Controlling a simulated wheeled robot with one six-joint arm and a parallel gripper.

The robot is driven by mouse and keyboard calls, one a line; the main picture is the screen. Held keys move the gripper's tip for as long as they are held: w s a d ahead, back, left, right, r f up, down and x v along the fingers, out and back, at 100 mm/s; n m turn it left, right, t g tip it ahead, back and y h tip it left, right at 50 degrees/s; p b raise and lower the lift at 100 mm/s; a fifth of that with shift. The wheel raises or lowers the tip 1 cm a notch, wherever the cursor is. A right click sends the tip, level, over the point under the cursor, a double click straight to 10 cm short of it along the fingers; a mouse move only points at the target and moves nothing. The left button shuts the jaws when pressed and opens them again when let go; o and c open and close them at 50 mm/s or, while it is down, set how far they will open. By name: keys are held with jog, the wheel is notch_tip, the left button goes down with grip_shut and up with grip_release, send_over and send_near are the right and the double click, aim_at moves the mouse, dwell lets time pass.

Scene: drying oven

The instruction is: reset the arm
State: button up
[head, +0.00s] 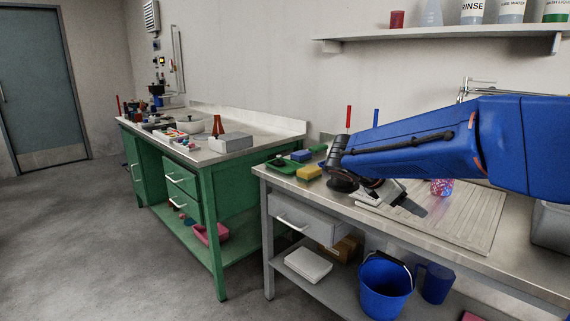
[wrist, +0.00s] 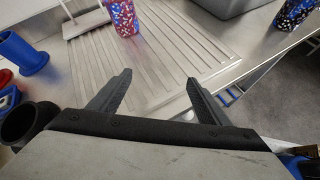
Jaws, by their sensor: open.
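My blue arm reaches in from the right in the head view, with my gripper (head: 402,202) over the grey sink bench (head: 447,258). In the wrist view my gripper (wrist: 158,90) has its two dark fingers spread wide apart with nothing between them. The fingers are above the grooved drainboard (wrist: 160,48) and the bench's front edge. A patterned red and blue cup (wrist: 123,18) stands beyond the fingers. It also shows partly behind my arm in the head view (head: 441,187).
A grey basin (head: 552,226) is at the right. Sponges (head: 309,173) and a green tray (head: 281,166) lie left of my gripper. A blue bucket (head: 384,287) is on the lower shelf. A green bench (head: 236,190) stands at left. A wall shelf (head: 440,33) holds bottles. The floor at left is clear.

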jog(key=s+d+f+m+g+y, duration=0.1)
jog(key=s+f+m+y, duration=0.3)
jog(key=s, duration=0.5)
jog(key=s+d+f+m+y, duration=0.1)
jog(key=s+f+m, duration=0.1)
jog(key=s+m, duration=0.5)
jog(key=s+a+f+m+t+y, duration=0.1)
jog(key=s+a+f+m+y, duration=0.1)
jog(key=s, duration=0.5)
jog(key=s+a+f+m+t+y, duration=0.1)
jog(key=s+a+f+m+y, duration=0.2)
jog(key=s+m, duration=0.3)
jog(key=shift+s+a+f+y, duration=0.3)
jog(key=shift+s+a+f, duration=0.2)
jog(key=shift+a+f, duration=0.3)
jog(key=shift+d, duration=0.1)
